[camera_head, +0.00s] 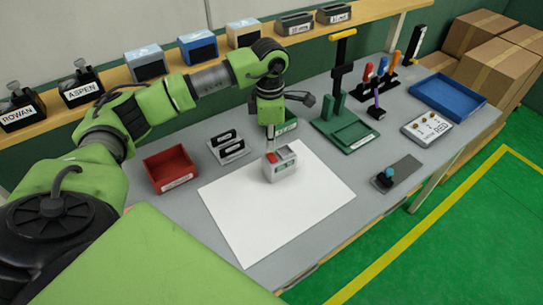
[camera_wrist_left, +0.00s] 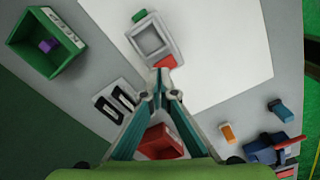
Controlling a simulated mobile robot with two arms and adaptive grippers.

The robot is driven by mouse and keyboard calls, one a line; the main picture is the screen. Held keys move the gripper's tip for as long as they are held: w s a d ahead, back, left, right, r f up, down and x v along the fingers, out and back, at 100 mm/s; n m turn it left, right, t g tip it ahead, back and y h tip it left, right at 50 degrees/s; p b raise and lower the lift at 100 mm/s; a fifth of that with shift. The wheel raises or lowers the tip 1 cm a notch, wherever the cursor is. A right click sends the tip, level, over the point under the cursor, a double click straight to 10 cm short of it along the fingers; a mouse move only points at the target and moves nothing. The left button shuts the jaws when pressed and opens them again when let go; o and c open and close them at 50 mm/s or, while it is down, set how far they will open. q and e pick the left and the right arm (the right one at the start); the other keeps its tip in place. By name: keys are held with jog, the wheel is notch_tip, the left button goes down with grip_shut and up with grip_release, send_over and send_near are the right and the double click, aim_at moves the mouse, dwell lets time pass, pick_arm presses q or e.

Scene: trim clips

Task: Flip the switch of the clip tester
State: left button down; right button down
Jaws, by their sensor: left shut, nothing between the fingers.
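The clip tester (camera_head: 283,172) is a small pale grey box standing on a white sheet. Its top has a red rocker part at the left and a grey window. In the left wrist view the tester (camera_wrist_left: 152,38) shows a red part near my fingertips and a green part at its far end. My left gripper (camera_head: 270,140) points down over the red part, shut and empty. In the left wrist view its fingertips (camera_wrist_left: 157,76) meet just short of the red part. I cannot tell whether they touch it. My right gripper is not in view.
A red bin (camera_head: 170,168), a plate with black clips (camera_head: 229,148) and a green bin (camera_head: 286,125) stand close by. A green press (camera_head: 343,125), blue tray (camera_head: 447,97) and white board (camera_head: 427,128) are to the right. The white sheet (camera_head: 262,218) is otherwise bare.

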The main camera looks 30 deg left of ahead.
aim_at(270, 155)
pick_arm(q)
jog(key=shift+f+b, duration=0.35)
jog(key=shift+f, duration=0.05)
dwell(0.5)
jog(key=shift+s+f+b, duration=0.1)
jog(key=shift+f+b, duration=0.6)
jog(key=shift+f, duration=0.15)
dwell(0.3)
jog(key=shift+r, duration=0.2)
jog(key=shift+r+p, duration=0.75)
jog(key=shift+r, duration=0.15)
jog(key=shift+r+p, duration=1.35)
jog(key=shift+r, duration=1.15)
jog(key=shift+f, duration=0.1)
